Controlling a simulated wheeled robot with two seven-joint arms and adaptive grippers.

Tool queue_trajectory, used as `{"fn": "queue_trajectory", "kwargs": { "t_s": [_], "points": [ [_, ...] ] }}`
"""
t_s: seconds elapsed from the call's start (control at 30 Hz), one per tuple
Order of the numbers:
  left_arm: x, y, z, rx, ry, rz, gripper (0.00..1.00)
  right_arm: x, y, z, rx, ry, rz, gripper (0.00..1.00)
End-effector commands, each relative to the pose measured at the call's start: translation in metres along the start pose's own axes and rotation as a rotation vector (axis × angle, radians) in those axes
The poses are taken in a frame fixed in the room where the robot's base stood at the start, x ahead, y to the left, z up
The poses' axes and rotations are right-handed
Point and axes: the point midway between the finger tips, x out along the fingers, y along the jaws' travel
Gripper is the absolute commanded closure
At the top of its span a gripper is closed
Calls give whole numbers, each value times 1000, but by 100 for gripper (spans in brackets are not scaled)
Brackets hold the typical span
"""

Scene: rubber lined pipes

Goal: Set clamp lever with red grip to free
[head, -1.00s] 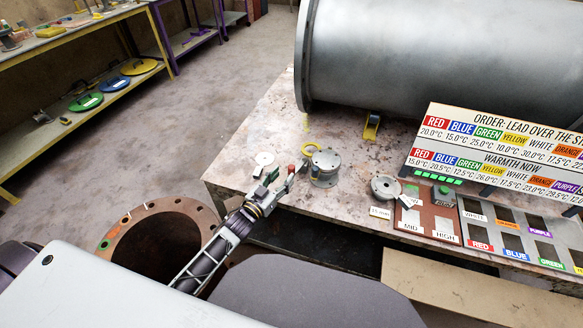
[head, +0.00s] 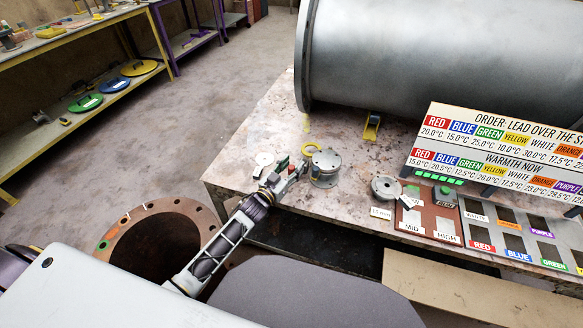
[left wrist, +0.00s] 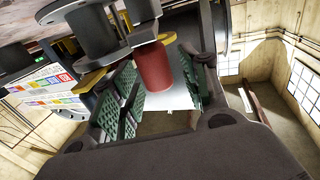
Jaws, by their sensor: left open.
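The clamp lever's red grip (left wrist: 153,68) stands between the two green-padded fingers of my left gripper (left wrist: 150,98) in the left wrist view. The fingers are open, one on each side of the grip; I cannot tell whether either touches it. In the head view the red grip (head: 282,161) is small and partly hidden by the left gripper (head: 288,172). The grey round flanged clamp body (head: 326,164) sits just right of the gripper on the bench. Its grey flanges (left wrist: 90,35) fill the upper left of the wrist view. My right gripper is out of view.
A smaller grey flange (head: 385,188), label boards (head: 500,150) and a sample tray (head: 510,235) are to the right. A large grey pipe (head: 430,60) lies behind.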

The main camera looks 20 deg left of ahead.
Motion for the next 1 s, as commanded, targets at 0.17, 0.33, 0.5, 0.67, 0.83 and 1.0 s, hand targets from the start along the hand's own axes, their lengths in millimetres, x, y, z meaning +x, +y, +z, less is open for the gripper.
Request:
{"fn": "queue_trajectory", "kwargs": {
  "t_s": [0.17,0.33,0.5,0.67,0.83,1.0],
  "points": [
    [0,0,0,0,0,0,55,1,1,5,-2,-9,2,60],
    [0,0,0,0,-1,0,65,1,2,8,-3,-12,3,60],
    [0,0,0,0,-1,0,87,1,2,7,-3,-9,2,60],
    [0,0,0,0,-1,0,100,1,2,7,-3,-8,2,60],
    [0,0,0,0,-1,0,100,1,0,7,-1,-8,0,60],
    [0,0,0,0,-1,3,100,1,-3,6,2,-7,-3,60]
  ]
}}
